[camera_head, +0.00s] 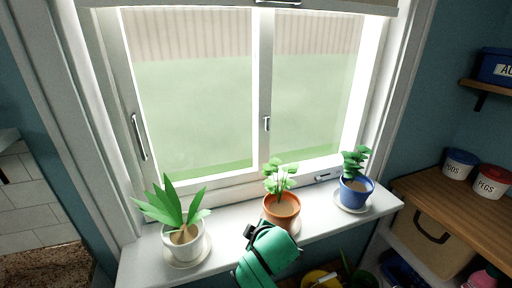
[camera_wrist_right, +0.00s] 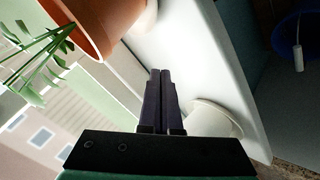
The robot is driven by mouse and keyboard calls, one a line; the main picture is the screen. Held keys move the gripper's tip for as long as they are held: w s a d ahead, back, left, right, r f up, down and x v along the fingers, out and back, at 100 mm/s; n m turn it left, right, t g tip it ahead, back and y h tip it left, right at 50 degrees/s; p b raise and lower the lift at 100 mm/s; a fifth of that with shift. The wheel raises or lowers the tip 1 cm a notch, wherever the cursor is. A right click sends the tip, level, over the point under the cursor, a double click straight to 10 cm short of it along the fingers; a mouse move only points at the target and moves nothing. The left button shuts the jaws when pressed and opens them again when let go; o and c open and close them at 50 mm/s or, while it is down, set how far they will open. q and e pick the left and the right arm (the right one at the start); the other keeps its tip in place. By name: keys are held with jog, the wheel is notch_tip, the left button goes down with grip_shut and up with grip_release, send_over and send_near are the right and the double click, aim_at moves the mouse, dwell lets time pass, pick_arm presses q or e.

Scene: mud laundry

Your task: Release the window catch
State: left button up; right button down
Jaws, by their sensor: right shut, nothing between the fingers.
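The window (camera_head: 195,100) has two panes in a white frame. A small upright fitting (camera_head: 267,123), likely the catch, sits on the middle stile. Another small fitting (camera_head: 322,178) is on the bottom rail at right, and a long pull handle (camera_head: 138,137) is at the left side. I cannot tell whether the catch is fastened. My right gripper (camera_head: 251,231) is over the sill, just left of the terracotta pot and below the window fittings. In the wrist view its dark fingers (camera_wrist_right: 161,98) are together and empty. My left gripper is out of view.
On the sill (camera_head: 232,221) stand a white pot (camera_head: 183,246), a terracotta pot (camera_head: 282,211) close beside my right gripper, and a blue pot (camera_head: 356,192), all with plants. A blind (camera_head: 340,6) hangs above. A wooden counter with tubs is at right.

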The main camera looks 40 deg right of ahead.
aim_at(267, 123)
jog(key=w+d+r+n+t+h, duration=0.3)
jog(key=r, duration=0.8)
jog(key=w+d+r+n+t+h, duration=0.2)
jog(key=w+r+n+t+h, duration=0.15)
jog(key=r, duration=0.75)
jog(key=shift+m+g, duration=0.35)
jog(key=shift+m, duration=0.1)
jog(key=w+d+p, duration=0.2)
jog(key=d, duration=0.1)
jog(key=w+d+p, duration=0.2)
jog(key=w+d, duration=0.1)
jog(key=w+d+p, duration=0.2)
jog(key=d, duration=0.1)
jog(key=shift+w, duration=0.4)
jog(key=shift+s+d, duration=0.3)
jog(key=shift+d, duration=0.05)
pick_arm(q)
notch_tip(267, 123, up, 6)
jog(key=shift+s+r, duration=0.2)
pick_arm(e)
jog(key=shift+a+f, duration=0.1)
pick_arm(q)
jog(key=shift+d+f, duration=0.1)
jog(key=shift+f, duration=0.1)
pick_arm(e)
jog(key=shift+w+f, duration=0.1)
jog(key=shift+w, duration=0.15)
